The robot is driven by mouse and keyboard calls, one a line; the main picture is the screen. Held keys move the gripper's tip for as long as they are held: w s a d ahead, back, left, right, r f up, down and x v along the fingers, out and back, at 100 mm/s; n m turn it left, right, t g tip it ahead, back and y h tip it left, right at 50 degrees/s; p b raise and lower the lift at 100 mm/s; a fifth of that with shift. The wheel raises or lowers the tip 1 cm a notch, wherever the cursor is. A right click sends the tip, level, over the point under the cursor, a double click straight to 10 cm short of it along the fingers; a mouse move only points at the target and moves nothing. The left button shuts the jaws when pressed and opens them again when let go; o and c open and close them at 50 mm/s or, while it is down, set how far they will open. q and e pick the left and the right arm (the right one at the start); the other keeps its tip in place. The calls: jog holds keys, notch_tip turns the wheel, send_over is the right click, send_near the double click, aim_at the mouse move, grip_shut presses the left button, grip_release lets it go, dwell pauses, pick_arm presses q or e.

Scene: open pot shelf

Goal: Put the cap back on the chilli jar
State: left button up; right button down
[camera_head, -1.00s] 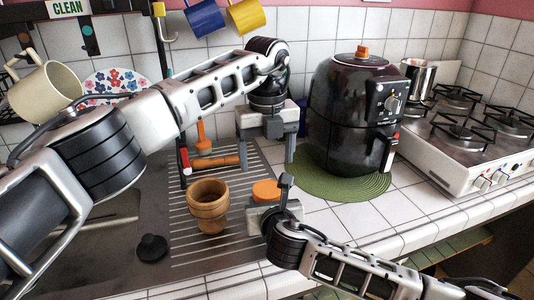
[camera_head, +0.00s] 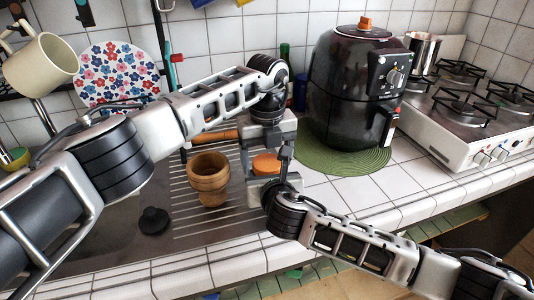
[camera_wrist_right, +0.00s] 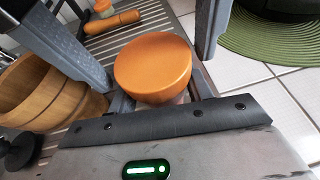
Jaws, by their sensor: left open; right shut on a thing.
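The orange cap (camera_head: 266,164) is a rounded disc on top of the chilli jar. In the right wrist view the cap (camera_wrist_right: 153,66) hides nearly all of the jar; only a pale bit (camera_wrist_right: 180,98) shows below it. I cannot tell how firmly the cap is seated. My right gripper (camera_head: 262,186) is shut on the jar, below the cap. My left gripper (camera_head: 266,156) is open and points down from above. Its grey fingers stand on either side of the cap, and in the right wrist view they look apart from it.
A wooden cup (camera_head: 208,180) stands close left on the ribbed drainer, with a black plug (camera_head: 153,220) near it. A black air fryer (camera_head: 352,90) on a green mat (camera_head: 345,160) stands to the right. A wooden-handled thing (camera_wrist_right: 112,22) lies behind. Tiles at front right are clear.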

pick_arm(q)
jog(key=shift+c, duration=0.3)
jog(key=c, duration=0.9)
jog(key=shift+m, duration=1.7)
jog(key=shift+c, duration=0.2)
jog(key=o, duration=1.1)
jog(key=shift+r, duration=2.25)
jog(key=shift+c, duration=0.5)
